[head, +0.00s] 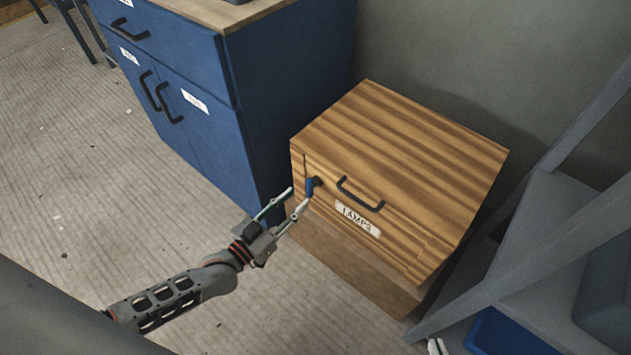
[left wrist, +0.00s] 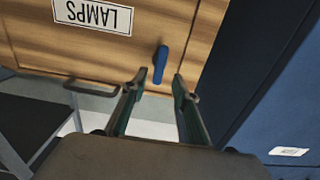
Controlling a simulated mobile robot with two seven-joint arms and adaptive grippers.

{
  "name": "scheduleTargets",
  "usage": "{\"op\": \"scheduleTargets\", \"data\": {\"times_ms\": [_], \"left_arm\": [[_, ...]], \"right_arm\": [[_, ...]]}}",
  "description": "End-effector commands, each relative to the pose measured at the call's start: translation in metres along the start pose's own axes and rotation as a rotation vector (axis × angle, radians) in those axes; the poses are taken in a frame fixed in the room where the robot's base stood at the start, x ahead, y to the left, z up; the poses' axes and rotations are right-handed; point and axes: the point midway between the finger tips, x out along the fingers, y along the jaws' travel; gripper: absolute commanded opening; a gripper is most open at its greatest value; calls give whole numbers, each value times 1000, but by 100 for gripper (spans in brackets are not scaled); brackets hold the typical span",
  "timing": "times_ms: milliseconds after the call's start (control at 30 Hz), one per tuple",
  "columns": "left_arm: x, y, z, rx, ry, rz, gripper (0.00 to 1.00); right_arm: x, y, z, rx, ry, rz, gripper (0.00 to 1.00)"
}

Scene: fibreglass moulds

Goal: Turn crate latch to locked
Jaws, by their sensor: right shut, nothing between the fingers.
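The wooden crate (head: 400,140) has striped boards, a LAMPS label (head: 358,218) and a dark handle (head: 360,195) on its front. The blue crate latch (head: 310,188) sits on that front, left of the handle, by a dark round pivot. In the left wrist view the latch (left wrist: 160,64) is a blue lever pointing nearly up and down the picture. My left gripper (head: 299,195) is open at the latch; in its wrist view the fingertips (left wrist: 158,78) lie either side of the latch's lower end. Contact cannot be told. My right gripper (head: 437,346) barely shows at the bottom edge, shut.
A blue cabinet (head: 290,90) with black handles stands close to the crate's left. A grey shelf frame (head: 540,220) with a blue bin (head: 515,335) stands to the right. The floor (head: 70,170) at left is open.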

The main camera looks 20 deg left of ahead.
Motion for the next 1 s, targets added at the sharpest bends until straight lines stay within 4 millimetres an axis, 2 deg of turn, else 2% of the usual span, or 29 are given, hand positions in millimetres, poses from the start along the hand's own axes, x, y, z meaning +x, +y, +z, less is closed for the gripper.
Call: {"op": "scheduleTargets", "data": {"times_ms": [200, 400, 533, 800, 833, 900, 933, 1000], "left_arm": [[34, 1, 1, 0, 0, 1, 29], [58, 1, 2, -1, -3, 1, 29], [66, 1, 0, 0, -2, 2, 29], [68, 1, -1, 0, 0, 1, 29], [68, 1, -1, 0, 0, 1, 24], [68, 1, -1, 0, -1, 1, 6], [68, 1, -1, 0, -1, 1, 0], [68, 1, -1, 0, -1, 1, 0]], "right_arm": [[2, -5, -2, 18, 10, -7, 0], [2, -8, -2, 31, 15, -13, 0], [2, -8, -8, 37, 27, -13, 0], [3, -7, -15, 43, 40, -9, 0], [3, -7, -15, 43, 40, -9, 0], [3, -7, -14, 44, 39, -9, 0], [3, -7, -14, 44, 38, -9, 0], [3, -8, -13, 44, 37, -9, 0]]}}
